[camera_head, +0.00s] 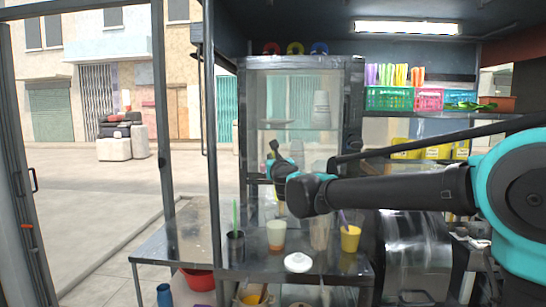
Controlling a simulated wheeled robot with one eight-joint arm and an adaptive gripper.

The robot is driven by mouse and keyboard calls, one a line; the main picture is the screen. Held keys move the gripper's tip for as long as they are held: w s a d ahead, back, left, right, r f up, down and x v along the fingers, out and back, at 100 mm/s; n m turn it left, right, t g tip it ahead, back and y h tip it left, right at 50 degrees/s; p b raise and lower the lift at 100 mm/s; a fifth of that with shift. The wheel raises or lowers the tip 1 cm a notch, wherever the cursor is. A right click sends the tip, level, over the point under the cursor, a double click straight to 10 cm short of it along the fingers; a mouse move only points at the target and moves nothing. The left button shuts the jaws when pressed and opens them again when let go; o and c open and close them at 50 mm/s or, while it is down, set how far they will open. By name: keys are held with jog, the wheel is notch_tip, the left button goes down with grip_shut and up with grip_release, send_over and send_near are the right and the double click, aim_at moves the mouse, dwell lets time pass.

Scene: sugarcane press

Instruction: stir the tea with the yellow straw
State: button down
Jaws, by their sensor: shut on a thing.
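My arm reaches in from the right, and its end, with my gripper (280,188), is over the counter. The fingers are mostly hidden behind the dark wrist. A small yellow piece, seemingly the yellow straw (281,209), shows just below my gripper, which is shut on it. A pale cup (276,232) with an orange-brown lower part, perhaps the tea, stands upright directly below. Whether the straw's tip is inside this cup cannot be told.
On the metal counter (255,262), a dark cup (235,246) with a green straw stands left, a yellow cup (350,239) with a purple straw right, and a white lid-like object (298,262) in front. A glass cabinet (300,100) rises behind. Colored baskets (390,99) sit on a shelf.

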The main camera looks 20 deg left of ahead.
notch_tip(320, 180, down, 16)
jog(key=shift+s+f, duration=0.15)
dwell(1.7)
jog(key=shift+d, duration=0.25)
